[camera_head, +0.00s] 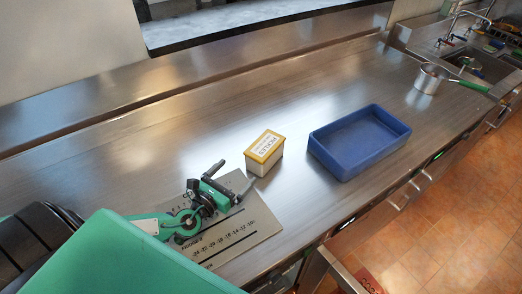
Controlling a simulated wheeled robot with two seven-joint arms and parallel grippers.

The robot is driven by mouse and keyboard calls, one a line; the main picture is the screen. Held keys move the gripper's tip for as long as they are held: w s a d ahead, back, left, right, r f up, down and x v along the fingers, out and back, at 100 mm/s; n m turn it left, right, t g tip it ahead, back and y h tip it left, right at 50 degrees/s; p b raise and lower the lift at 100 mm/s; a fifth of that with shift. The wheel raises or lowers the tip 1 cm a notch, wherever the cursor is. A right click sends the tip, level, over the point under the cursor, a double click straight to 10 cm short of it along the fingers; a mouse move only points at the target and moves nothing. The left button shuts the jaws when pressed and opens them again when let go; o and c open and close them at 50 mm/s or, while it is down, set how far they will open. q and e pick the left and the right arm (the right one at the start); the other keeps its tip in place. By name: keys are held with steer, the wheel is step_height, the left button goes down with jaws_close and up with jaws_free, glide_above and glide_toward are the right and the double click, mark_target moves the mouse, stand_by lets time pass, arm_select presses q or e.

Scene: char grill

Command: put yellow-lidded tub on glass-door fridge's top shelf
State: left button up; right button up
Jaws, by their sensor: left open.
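The tub (264,153) is a small white box with a yellow-edged lid and dark print on it. It stands upright on the steel counter, near the middle of the camera_head view. My left gripper (232,182) comes in from the lower left and is open. It is just left of and nearer than the tub, over a grey board, with its fingers pointing toward the tub. The fingers are close to the tub but not around it; I cannot tell whether they touch it. My right gripper and the glass-door fridge are not in view.
The grey printed board (262,226) lies under my left gripper. An empty-looking blue tray (345,166) stands right of the tub. A pot (427,80) with a green handle and a sink (488,67) are at the far right. The counter (200,125) behind the tub is clear.

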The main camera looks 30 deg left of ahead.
arm_select(q)
steer(key=shift+w+d+r, duration=0.1)
steer(key=shift+w+r, duration=0.15)
steer(key=shift+w, duration=0.15)
steer(key=p, duration=0.3)
glide_toward(261, 149)
steer(key=w, duration=0.3)
steer(key=shift+w+d+r, duration=0.1)
steer(key=shift+w+r, duration=0.25)
steer(key=shift+w+d+f, duration=0.1)
steer(key=shift+w, duration=0.45)
steer(key=shift+w+d, duration=0.1)
steer(key=shift+w, duration=0.3)
steer(key=w, duration=0.1)
steer(key=w+p, duration=0.2)
steer(key=shift+w+d+f, duration=0.1)
steer(key=shift+d+f, duration=0.1)
steer(key=shift+d, duration=0.05)
steer(key=shift+w+d+f, duration=0.1)
steer(key=shift+w+f, duration=0.1)
steer(key=shift+w, duration=0.45)
